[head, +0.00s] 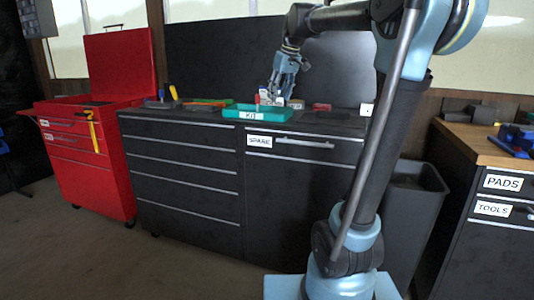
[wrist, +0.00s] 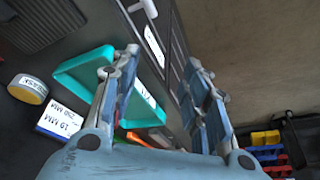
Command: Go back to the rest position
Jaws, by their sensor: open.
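My gripper (head: 285,84) is above the black cabinet top, just over the green tray labelled KIT (head: 262,113). In the wrist view my gripper (wrist: 164,60) has its two fingers spread wide apart, with nothing held between them. The green tray also shows in the wrist view (wrist: 80,68), partly hidden behind the left finger. Small items stand by my gripper in the head view, too small to make out. The tray's contents are mostly hidden.
The black drawer cabinet (head: 185,160) has a drawer labelled SPARE. A red tool chest (head: 92,170) stands left. A grey bin (head: 415,205) and a wood-topped cabinet (head: 480,147) stand right.

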